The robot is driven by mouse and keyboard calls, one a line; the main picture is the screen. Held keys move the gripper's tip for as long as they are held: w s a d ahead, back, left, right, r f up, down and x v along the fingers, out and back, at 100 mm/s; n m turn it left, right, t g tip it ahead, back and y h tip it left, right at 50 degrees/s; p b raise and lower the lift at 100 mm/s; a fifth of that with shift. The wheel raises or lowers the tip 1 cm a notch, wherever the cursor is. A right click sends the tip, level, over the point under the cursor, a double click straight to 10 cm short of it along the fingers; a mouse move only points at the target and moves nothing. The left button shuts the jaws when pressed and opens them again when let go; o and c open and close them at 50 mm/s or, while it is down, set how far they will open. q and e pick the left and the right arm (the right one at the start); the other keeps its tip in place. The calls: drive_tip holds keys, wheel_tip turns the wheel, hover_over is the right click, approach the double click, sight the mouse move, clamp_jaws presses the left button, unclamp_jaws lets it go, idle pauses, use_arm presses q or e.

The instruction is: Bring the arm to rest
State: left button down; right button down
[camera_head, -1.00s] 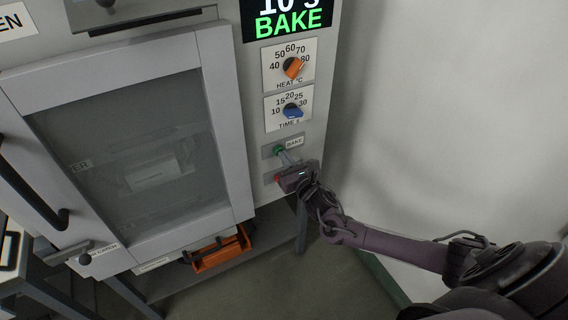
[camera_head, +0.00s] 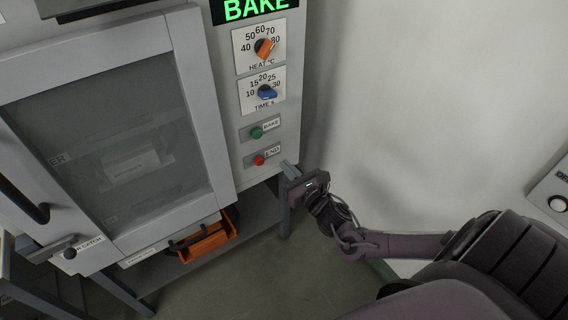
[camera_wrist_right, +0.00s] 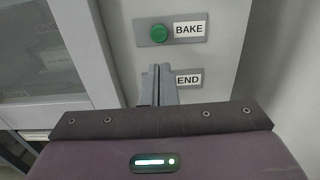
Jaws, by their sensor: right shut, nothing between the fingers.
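My right gripper (camera_head: 287,168) is shut and empty in the head view. It is just right of the oven's control panel, below and to the right of the red END button (camera_head: 259,160), and appears apart from the panel. In the right wrist view its closed fingers (camera_wrist_right: 158,82) point toward the panel and hide the END button. The green BAKE button (camera_head: 256,132) is uncovered; it also shows in the right wrist view (camera_wrist_right: 158,33). My left gripper is not in view.
The oven door (camera_head: 215,120) is closed. An orange heat knob (camera_head: 264,47) and a blue time knob (camera_head: 266,92) sit above the buttons. An orange tray (camera_head: 207,240) is on the shelf below. A pale wall and open floor lie right of the oven.

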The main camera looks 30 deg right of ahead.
idle(0.7)
drive_tip(key=s+d+f+m+g+h, duration=0.1)
drive_tip(key=s+d+f+m+g, duration=0.2)
drive_tip(key=f+m, duration=0.5)
drive_tip(key=s+f+m+g+h, duration=0.15)
drive_tip(key=s+f+m, duration=0.25)
drive_tip(key=f, duration=0.7)
drive_tip(key=s+d+f+m+g+h, duration=0.15)
drive_tip(key=s+f+m+g, duration=0.3)
drive_tip(key=f, duration=0.55)
drive_tip(key=s+a+f+m+g+y, duration=0.2)
drive_tip(key=s+a+f+m+g, duration=0.2)
drive_tip(key=s+f+m, duration=0.7)
drive_tip(key=s+a+f+m+g, duration=0.1)
drive_tip(key=s+a+f+m, duration=0.1)
drive_tip(key=s, duration=0.4)
drive_tip(key=s+a+f+m+g+y, duration=0.1)
drive_tip(key=s+a+f+m, duration=0.1)
drive_tip(key=s+a, duration=0.3)
drive_tip(key=s+a+f+m+g+y, duration=0.1)
drive_tip(key=s+a+f+m+g, duration=0.1)
drive_tip(key=s, duration=0.6)
drive_tip(key=shift+s+a+f, duration=0.35)
drive_tip(key=shift+a+f, duration=0.35)
drive_tip(key=shift+a, duration=0.15)
